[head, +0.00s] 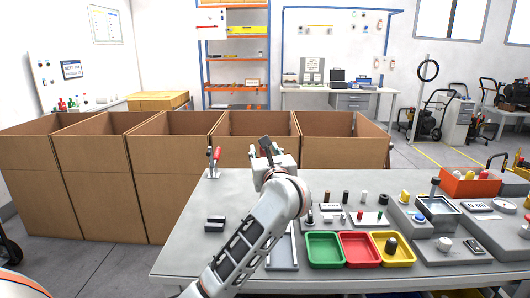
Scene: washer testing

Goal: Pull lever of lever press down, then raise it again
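A small upright device with a red lever handle (217,154) stands at the far left edge of the grey table (190,250); it looks like the lever press. Its handle points up. My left arm reaches from the lower left over the table. My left gripper (265,146) is just right of the red handle, apart from it in the picture, in front of the cardboard boxes. The gripper's dark fingers are small and face away, so their opening is unclear. My arm hides part of the table behind it. My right gripper is out of view.
Open cardboard boxes (180,150) line the table's far side. Green (324,264), red (361,263) and yellow (406,262) trays sit front right, with several small parts on plates behind.

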